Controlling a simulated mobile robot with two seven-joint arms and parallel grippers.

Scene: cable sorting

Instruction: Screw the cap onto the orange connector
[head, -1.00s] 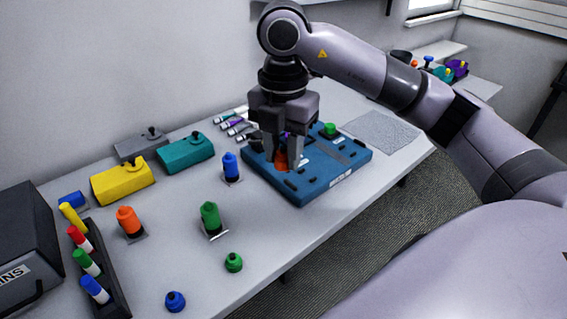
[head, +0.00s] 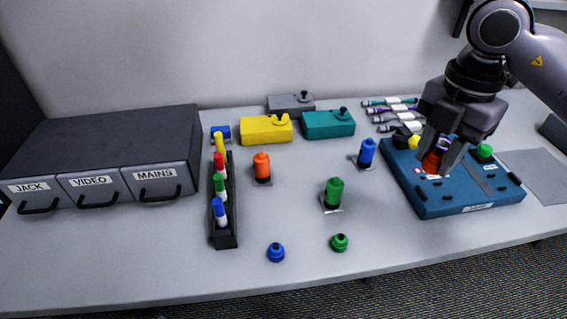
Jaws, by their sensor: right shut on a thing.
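The orange connector (head: 262,166) stands upright on a small plate, left of the middle of the table. My right gripper (head: 440,167) points down over the blue case (head: 455,208) on the right, shut on an orange-red piece, seemingly the cap (head: 432,162). The fingers partly hide this piece, and I cannot tell whether it touches the case. The gripper is well to the right of the orange connector. My left gripper is out of view.
Blue (head: 366,153) and green (head: 335,193) connectors stand between the orange one and the case. Loose blue (head: 276,252) and green (head: 340,243) caps lie near the front. A black marker rack (head: 224,236) stands left; yellow (head: 266,129) and teal (head: 329,124) boxes stand behind.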

